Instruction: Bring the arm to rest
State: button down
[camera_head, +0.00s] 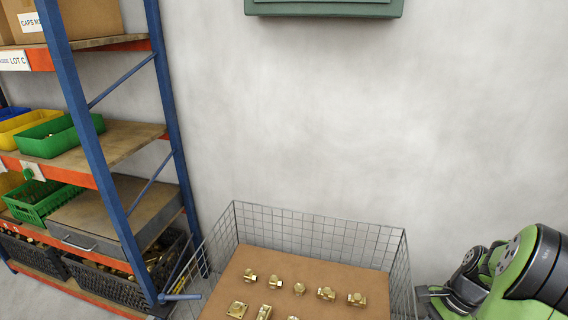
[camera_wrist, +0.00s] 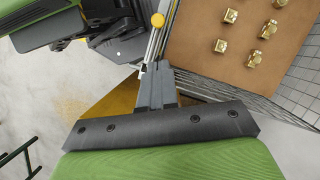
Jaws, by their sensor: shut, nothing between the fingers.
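My gripper (camera_wrist: 157,84) shows in the wrist view with its grey fingers together and nothing between them. It is beside the wire basket, apart from the brass parts. My green and black arm (camera_head: 520,265) is folded at the lower right of the head view, to the right of the basket. The fingertips cannot be made out in the head view.
A wire mesh basket (camera_head: 400,265) holds a brown board (camera_head: 230,280) with several brass fittings (camera_head: 326,293). A blue and orange rack (camera_head: 95,140) with bins stands at left. A green cabinet (camera_head: 322,8) hangs above.

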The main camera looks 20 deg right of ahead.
jog(key=w+a+r+n+h, duration=0.35)
jog(key=a+r+n, duration=0.55)
jog(key=a+r, duration=0.35)
jog(key=s+a+r+n+t, duration=0.5)
jog(key=s+a+n, duration=0.3)
jog(key=a, duration=0.4)
jog(key=shift+s+n+h, duration=0.2)
jog(key=shift+n+h, duration=0.15)
jog(key=shift+n, duration=0.55)
jog(key=shift+r, duration=0.1)
